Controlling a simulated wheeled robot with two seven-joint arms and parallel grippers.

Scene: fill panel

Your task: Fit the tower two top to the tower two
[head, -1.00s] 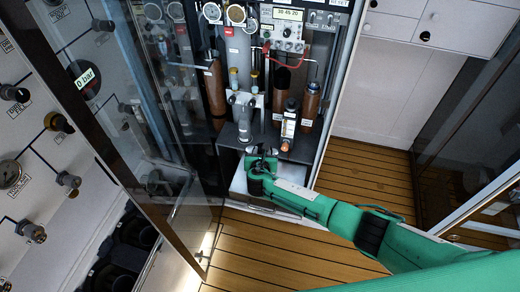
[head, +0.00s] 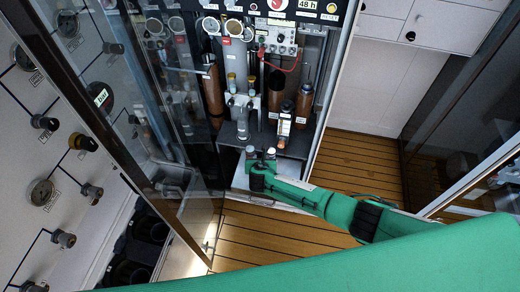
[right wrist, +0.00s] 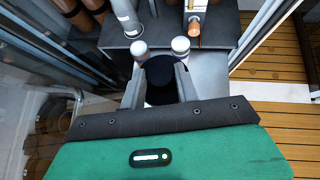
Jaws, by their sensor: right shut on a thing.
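My right gripper (head: 262,156) is shut on a dark round piece, likely the tower two top (right wrist: 160,72), between its grey fingers in the right wrist view. Two pale rounded knobs (right wrist: 180,46) show at the finger ends; I cannot tell whether they belong to the piece. The gripper is at the front of the cabinet shelf, apart from the brown cylinders behind. The middle brown cylinder (head: 276,92), possibly tower two, stands upright and looks uncapped. Its label is too small to read. My left gripper is not in view.
A grey fixture (head: 242,118) and a small labelled bottle (head: 285,122) stand on the dark shelf (head: 293,148). Another brown cylinder (head: 304,103) is at the right. A glass door (head: 150,130) stands open at left. Wooden floor (head: 345,165) is clear at right.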

